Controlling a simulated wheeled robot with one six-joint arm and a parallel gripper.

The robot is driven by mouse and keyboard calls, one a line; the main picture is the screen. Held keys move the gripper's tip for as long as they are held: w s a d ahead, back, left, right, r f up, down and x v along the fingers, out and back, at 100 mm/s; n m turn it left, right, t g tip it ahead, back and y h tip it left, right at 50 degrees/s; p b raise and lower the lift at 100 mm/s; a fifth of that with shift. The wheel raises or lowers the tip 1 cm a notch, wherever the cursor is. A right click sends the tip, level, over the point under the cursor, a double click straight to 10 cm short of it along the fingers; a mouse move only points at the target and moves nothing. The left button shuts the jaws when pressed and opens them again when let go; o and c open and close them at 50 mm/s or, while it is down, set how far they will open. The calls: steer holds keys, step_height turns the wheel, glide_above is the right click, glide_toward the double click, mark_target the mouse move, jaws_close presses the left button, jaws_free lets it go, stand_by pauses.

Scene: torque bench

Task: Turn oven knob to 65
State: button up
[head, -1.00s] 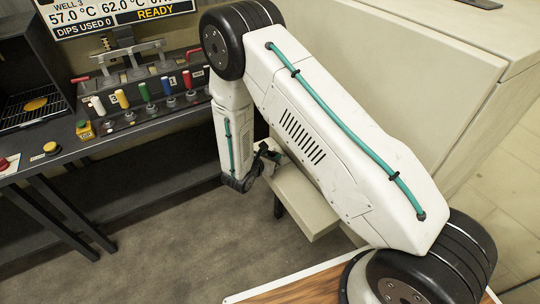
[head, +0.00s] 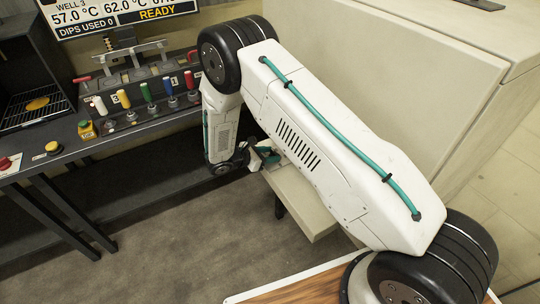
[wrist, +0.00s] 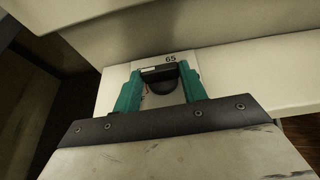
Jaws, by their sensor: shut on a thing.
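The oven knob (wrist: 163,88) is a dark round knob with a dark bar across it, set on a pale panel in the wrist view. The printed number 65 (wrist: 171,58) is just beyond it. My gripper (wrist: 160,73) has its teal fingers on either side of the knob, shut on it. In the head view my gripper (head: 264,156) is at the pale ledge of the large cabinet, and the knob itself is hidden there. The knob's exact pointer direction is hard to tell.
A large pale cabinet (head: 400,60) stands behind my arm, with a pale ledge (head: 305,205) jutting out at its front. A dark bench at the left holds several coloured handles and buttons. The floor (head: 190,240) between is clear.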

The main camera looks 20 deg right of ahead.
mark_target(270, 154)
steer(key=m+g, duration=0.3)
steer(key=w+m+g, duration=0.1)
steer(key=m+g, duration=0.2)
steer(key=g, duration=0.1)
steer(key=shift+w+m+g+y, duration=0.2)
steer(key=shift+m+g+y, duration=0.1)
steer(key=m+g+y, duration=0.1)
steer(key=m+g, duration=0.1)
steer(key=m+g+y, duration=0.1)
steer(key=m+g, duration=0.1)
steer(key=w+m+g+y, duration=0.1)
steer(key=m+g+y, duration=0.1)
steer(key=shift+d, duration=0.4)
steer(key=o, duration=1)
steer(key=r, duration=0.4)
steer(key=shift+s, duration=0.4)
steer(key=s, duration=1)
steer(key=s+r, duration=0.1)
steer(key=s, duration=0.4)
steer(key=shift+s, duration=0.2)
